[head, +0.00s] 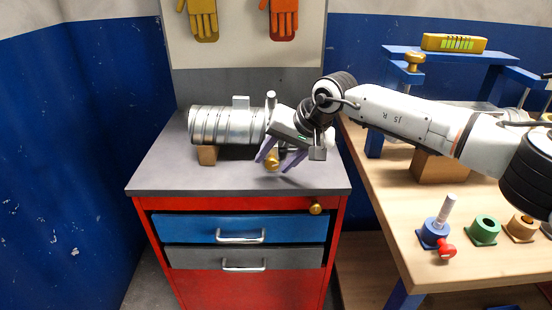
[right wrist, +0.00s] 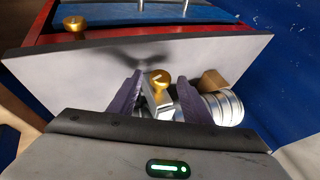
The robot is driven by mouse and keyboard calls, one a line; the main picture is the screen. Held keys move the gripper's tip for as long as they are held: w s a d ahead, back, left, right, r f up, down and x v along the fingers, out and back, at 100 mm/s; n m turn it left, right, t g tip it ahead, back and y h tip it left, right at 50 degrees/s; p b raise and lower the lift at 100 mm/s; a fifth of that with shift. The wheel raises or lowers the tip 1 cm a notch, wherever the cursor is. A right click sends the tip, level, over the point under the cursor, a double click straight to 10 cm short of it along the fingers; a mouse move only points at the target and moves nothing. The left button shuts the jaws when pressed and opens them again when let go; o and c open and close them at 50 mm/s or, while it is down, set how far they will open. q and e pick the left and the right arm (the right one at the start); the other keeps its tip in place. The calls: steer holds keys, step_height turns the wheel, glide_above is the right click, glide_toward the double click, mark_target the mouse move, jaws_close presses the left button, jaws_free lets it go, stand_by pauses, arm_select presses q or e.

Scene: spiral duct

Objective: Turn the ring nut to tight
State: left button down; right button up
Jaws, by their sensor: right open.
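A silver spiral duct (head: 225,126) lies across the grey cabinet top. At its right end, partly hidden behind my right gripper, is a gold knob (head: 271,160). In the right wrist view the gold knob (right wrist: 159,77) sits on a pale metal piece (right wrist: 159,101), beside the ribbed duct (right wrist: 223,107). I cannot tell for sure which part is the ring nut. My right gripper (head: 280,162) is open at the duct's right end. In the right wrist view its purple fingers (right wrist: 159,80) stand on either side of the knob, with gaps. My left gripper is out of view.
A wooden block (head: 207,155) is under the duct's left part. The grey cabinet top (head: 165,176) is clear in front. A workbench (head: 420,240) at right holds a blue fitting (head: 431,235), a green fitting (head: 484,231) and a wooden block (head: 441,166). A blue wall (head: 80,130) bounds the left.

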steer(key=b+v, duration=0.1)
steer(key=v, duration=0.9)
steer(key=shift+r, duration=0.15)
steer(key=shift+s, duration=0.1)
